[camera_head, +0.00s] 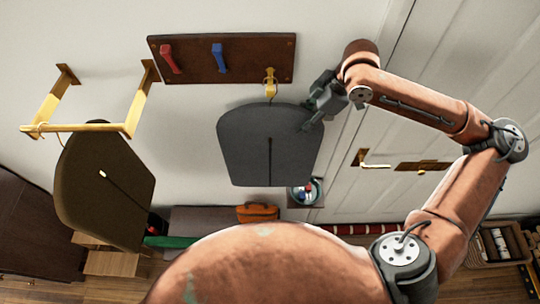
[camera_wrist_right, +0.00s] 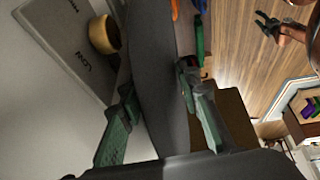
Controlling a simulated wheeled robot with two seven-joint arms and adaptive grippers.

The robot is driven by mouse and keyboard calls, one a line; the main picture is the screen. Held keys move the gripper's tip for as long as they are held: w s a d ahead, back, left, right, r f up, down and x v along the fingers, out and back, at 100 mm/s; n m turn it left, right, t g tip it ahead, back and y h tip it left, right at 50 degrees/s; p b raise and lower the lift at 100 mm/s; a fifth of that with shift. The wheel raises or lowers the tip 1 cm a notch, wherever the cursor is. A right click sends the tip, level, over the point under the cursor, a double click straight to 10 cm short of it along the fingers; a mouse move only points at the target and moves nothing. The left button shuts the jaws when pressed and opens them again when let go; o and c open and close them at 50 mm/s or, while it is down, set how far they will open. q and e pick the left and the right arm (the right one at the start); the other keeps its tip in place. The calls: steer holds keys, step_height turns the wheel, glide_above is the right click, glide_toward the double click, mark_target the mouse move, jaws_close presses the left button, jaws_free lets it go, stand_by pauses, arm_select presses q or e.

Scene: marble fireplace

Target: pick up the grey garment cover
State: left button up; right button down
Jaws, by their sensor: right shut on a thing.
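The grey garment cover (camera_head: 270,145) hangs from the yellow hook (camera_head: 270,84) of a dark wooden wall rack. My right gripper (camera_head: 312,117) is at its upper right edge, shut on it. In the right wrist view the grey cover (camera_wrist_right: 155,75) runs between the two fingers of this gripper (camera_wrist_right: 160,110). The cover hides part of the fingers in the head view. A small, distant gripper (camera_wrist_right: 268,25) on a copper arm, my left one, shows at the top right of the wrist view; its jaw opening is too small to judge.
The rack (camera_head: 195,58) also has a red hook and a blue hook. A brown garment cover (camera_head: 105,185) hangs from a brass rail (camera_head: 75,128) at the left. A white door with a brass handle (camera_head: 375,165) is at the right. An orange bag (camera_head: 258,212) lies below.

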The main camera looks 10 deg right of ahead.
mark_target(305, 113)
steer(key=shift+r, duration=0.15)
stand_by(0.5)
steer(key=shift+r, duration=0.15)
steer(key=shift+r+b, duration=0.3)
steer(key=shift+r, duration=1.15)
steer(key=s+d+b, duration=0.3)
steer(key=s+d, duration=0.1)
steer(key=d, duration=0.4)
steer(key=s+d+b, duration=0.3)
steer(key=s+d, duration=0.1)
steer(key=d, duration=0.4)
